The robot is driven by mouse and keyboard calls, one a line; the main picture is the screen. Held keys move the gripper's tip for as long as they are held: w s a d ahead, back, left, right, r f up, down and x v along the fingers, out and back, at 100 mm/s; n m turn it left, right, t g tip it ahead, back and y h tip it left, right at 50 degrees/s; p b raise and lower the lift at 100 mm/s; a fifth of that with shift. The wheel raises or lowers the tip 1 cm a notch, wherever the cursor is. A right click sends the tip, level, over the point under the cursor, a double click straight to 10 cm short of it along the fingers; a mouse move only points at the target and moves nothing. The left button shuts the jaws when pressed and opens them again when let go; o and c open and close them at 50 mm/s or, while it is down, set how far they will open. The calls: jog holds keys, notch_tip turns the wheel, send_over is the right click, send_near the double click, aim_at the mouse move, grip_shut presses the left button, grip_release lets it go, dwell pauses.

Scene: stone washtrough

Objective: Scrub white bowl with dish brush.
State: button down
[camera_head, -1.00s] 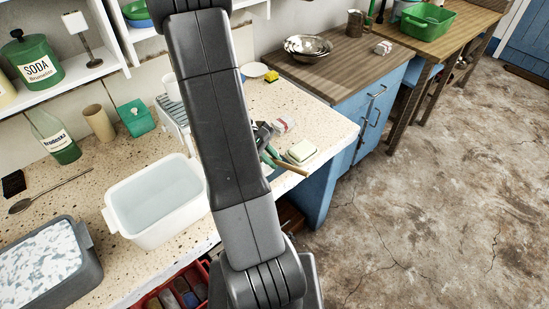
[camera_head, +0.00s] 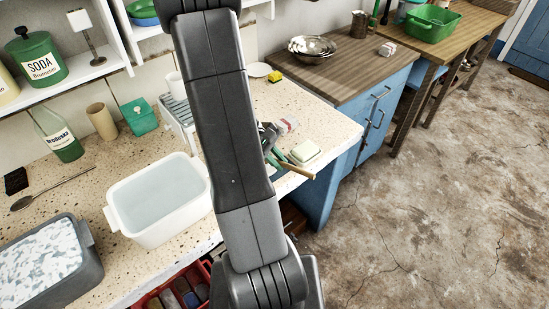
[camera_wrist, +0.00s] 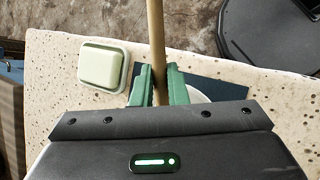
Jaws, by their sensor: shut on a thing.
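The dish brush shows as a pale wooden handle (camera_wrist: 156,35) that runs up from between the green fingers of my gripper (camera_wrist: 159,88) in the wrist view. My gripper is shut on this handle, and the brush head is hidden. In the head view the handle (camera_head: 297,170) sticks out to the right of my arm, past the counter's front edge; my gripper (camera_head: 271,145) is partly hidden behind the arm. A white rounded rim (camera_wrist: 196,97), perhaps the white bowl, shows just right of the fingers over a dark mat (camera_wrist: 222,89). My gripper body hides most of it.
A pale green soap block (camera_wrist: 101,66) sits in a dish left of the handle. A white basin of water (camera_head: 160,205) and a grey tub (camera_head: 45,262) stand on the left of the speckled counter (camera_head: 318,118). A yellow sponge (camera_head: 275,76) lies farther back.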

jog(key=shift+s+d, duration=0.45)
jog(key=shift+d, duration=0.05)
jog(key=shift+w+a, duration=0.65)
jog(key=shift+a, duration=0.05)
jog(key=shift+w+a, duration=0.65)
jog(key=shift+a, duration=0.15)
jog(key=shift+s+d+b, duration=0.5)
jog(key=shift+s+d, duration=0.8)
jog(key=shift+d, duration=0.2)
jog(key=shift+w+a+p, duration=0.3)
jog(key=shift+w+a, duration=0.3)
jog(key=shift+a, duration=0.05)
jog(key=shift+w+a, duration=0.7)
jog(key=shift+a, duration=0.15)
jog(key=shift+s+d+b, duration=0.55)
jog(key=shift+s+d, duration=0.75)
jog(key=shift+d, duration=0.2)
jog(key=shift+w+a+p, duration=0.3)
jog(key=shift+w+a, duration=0.35)
jog(key=shift+a, duration=0.05)
jog(key=shift+w+a, duration=0.65)
jog(key=shift+a, duration=0.15)
